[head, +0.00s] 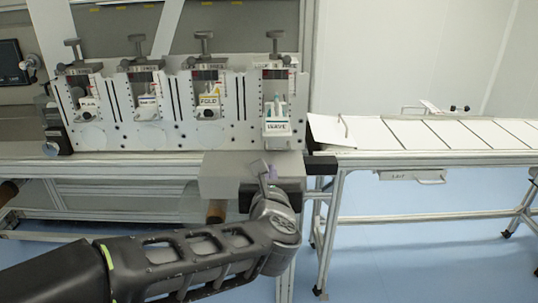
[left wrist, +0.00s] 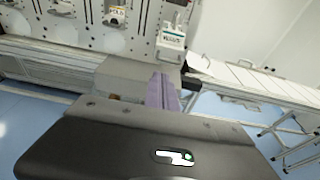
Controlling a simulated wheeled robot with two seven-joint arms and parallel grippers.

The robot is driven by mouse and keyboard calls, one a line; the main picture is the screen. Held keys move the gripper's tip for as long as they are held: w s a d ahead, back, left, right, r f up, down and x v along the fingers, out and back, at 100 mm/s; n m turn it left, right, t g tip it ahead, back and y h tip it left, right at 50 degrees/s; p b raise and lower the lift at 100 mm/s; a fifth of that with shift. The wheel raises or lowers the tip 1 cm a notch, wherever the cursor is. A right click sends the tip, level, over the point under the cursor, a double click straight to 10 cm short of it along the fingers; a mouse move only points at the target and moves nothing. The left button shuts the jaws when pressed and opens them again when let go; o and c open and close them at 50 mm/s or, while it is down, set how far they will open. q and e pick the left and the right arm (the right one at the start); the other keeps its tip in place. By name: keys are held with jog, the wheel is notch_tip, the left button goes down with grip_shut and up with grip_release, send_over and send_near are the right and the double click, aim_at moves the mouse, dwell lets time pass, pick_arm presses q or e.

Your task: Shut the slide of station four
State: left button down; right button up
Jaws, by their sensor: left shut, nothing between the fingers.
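Station four, the rightmost on the white machine panel, has a white slide (head: 277,128) with a dark-lettered front label. The slide sits lower and looks further out than the parts at the other stations. It also shows at the top of the left wrist view (left wrist: 172,40). My left gripper (head: 265,172) is shut and empty, below the slide and in front of a grey box, apart from the slide. Its purple-grey fingers also show in the left wrist view (left wrist: 163,92). My right gripper is not in view.
Three similar stations (head: 209,103) stand to the left on the panel. A grey box (head: 225,175) lies just below station four. A long white conveyor table (head: 430,134) runs off to the right. The air in front of the slide looks clear.

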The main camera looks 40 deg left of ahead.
aim_at(269, 150)
pick_arm(q)
jog(key=p+x, duration=0.1)
jog(key=x, duration=1.1)
jog(key=shift+f, duration=0.1)
jog(key=shift+s, duration=0.1)
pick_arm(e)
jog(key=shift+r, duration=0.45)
